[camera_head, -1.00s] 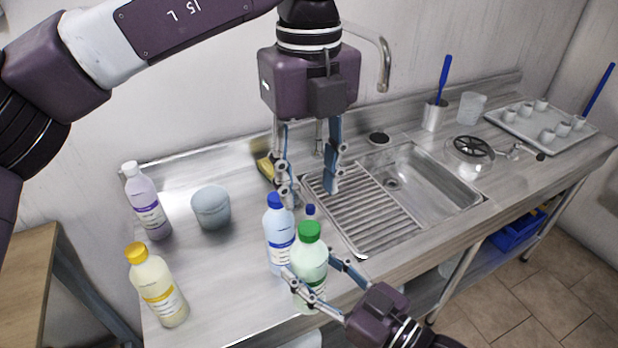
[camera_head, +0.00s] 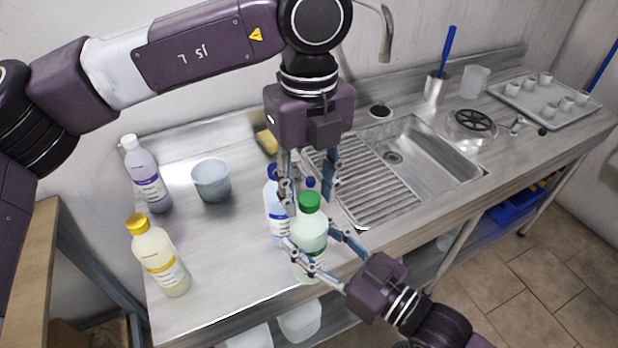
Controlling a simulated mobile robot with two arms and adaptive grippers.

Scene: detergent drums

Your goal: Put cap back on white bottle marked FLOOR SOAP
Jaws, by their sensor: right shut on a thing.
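A pale green-white bottle (camera_head: 311,229) with a green cap (camera_head: 310,202) stands upright near the counter's front edge. My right gripper (camera_head: 318,255) is shut on this bottle, its fingers around the body. My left gripper (camera_head: 308,194) points down with its fingers apart, just behind and above the green cap. A blue-capped bottle (camera_head: 274,222) stands close on the left, partly covered by a left finger. A small blue top (camera_head: 310,183) shows between the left fingers; what is below it is hidden. The labels are too small to read, so I cannot tell which bottle is FLOOR SOAP.
A lilac bottle (camera_head: 147,178), a yellow-capped bottle (camera_head: 160,262) and a grey tub (camera_head: 211,181) stand on the left. A yellow sponge (camera_head: 266,141) lies behind. The sink (camera_head: 425,150) with its ribbed drainer (camera_head: 372,190) is right of the grippers.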

